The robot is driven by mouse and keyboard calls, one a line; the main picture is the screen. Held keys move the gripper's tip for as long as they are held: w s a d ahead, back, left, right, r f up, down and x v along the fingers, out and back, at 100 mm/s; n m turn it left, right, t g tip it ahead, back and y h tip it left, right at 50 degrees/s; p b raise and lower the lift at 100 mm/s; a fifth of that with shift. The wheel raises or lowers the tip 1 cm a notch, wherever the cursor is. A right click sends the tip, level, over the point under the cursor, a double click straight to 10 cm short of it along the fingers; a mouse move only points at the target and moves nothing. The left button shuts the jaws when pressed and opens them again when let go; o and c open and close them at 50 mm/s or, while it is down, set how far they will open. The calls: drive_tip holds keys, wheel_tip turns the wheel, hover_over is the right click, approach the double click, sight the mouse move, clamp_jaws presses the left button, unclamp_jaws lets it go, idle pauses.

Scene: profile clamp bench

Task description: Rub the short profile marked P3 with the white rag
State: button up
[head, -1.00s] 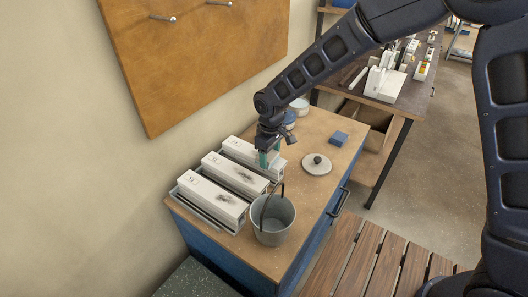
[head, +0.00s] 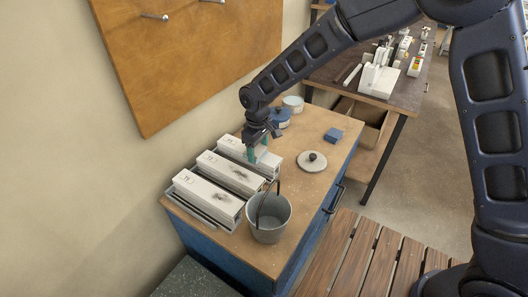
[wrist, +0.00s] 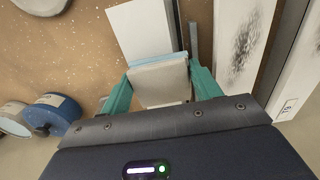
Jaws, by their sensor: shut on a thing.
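My gripper (head: 258,148) has teal fingers and is shut on a folded off-white rag (wrist: 160,82). It is at the far profile (head: 228,144), whose visible top looks clean and white; the same profile lies beneath the rag in the wrist view (wrist: 143,32). I cannot tell whether the rag touches it. The middle profile (head: 222,168) and near profile (head: 204,189) lie parallel to it, each with a dark smudge. The end marks are too small to read, so I cannot tell which is P3.
A grey bucket (head: 268,228) with a raised handle stands close to the profiles' right ends. A round lid (head: 304,167), blue block (head: 333,134), blue pot (head: 281,119) and pale tin (head: 293,103) also stand on the bench (head: 325,176). The wall is behind.

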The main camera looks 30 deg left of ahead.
drive_tip(key=shift+a, duration=2.7)
drive_tip(key=shift+a+r, duration=0.1)
drive_tip(key=shift+a, duration=0.15)
wheel_tip(320, 180, up, 8)
drive_tip(key=shift+d, duration=0.1)
